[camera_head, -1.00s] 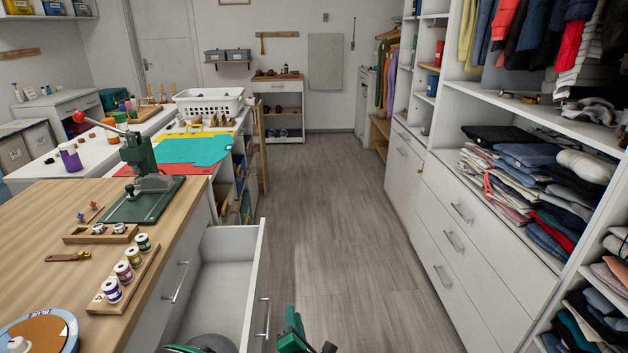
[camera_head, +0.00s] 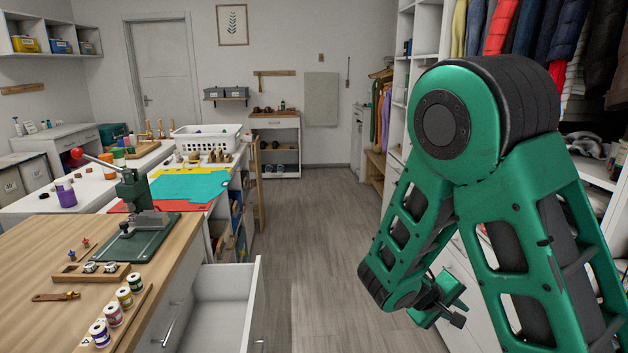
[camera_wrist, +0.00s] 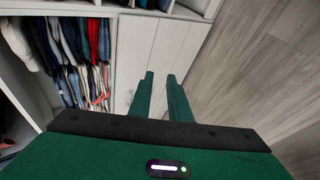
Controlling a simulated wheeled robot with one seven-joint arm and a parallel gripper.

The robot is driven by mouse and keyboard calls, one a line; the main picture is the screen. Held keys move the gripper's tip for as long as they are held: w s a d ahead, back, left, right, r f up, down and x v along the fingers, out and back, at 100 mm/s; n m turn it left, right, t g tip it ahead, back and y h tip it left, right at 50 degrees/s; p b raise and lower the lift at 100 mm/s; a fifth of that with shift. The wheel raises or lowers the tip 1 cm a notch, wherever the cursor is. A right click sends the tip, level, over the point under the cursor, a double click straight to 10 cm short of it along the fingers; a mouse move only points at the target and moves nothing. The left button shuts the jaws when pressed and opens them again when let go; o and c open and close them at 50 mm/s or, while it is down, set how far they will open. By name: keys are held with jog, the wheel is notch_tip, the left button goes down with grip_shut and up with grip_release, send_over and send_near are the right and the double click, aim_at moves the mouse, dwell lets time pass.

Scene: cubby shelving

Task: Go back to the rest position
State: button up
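My gripper (camera_head: 445,302) hangs at the end of my green folded arm, on the right side of the head view, over the aisle in front of the wardrobe drawers. In the wrist view the two green fingers of my gripper (camera_wrist: 160,76) stand apart with a gap between them. Nothing is held; the pale cabinet front shows through the gap. My raised arm hides part of the wardrobe in the head view.
An open, empty-looking drawer (camera_head: 222,297) juts from the wooden workbench (camera_head: 50,250) at lower left. The wardrobe (camera_wrist: 130,50) with hanging clothes (camera_wrist: 82,45) stands close on the right. The grey floor aisle (camera_head: 310,220) between is clear.

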jog(key=s+d+r+m+g+y, duration=0.2)
jog(key=s+d+r+m+g, duration=0.15)
jog(key=s+d, duration=0.3)
jog(key=s+r+m+y, duration=0.3)
jog(key=s+r, duration=0.2)
jog(key=s, duration=0.6)
jog(key=s+r+m+y, duration=0.4)
jog(key=s+r, duration=0.1)
jog(key=s, duration=0.7)
jog(key=shift+s+a+g, duration=0.2)
jog(key=shift+a+g, duration=0.15)
jog(key=shift+a, duration=0.05)
jog(key=shift+a, duration=0.1)
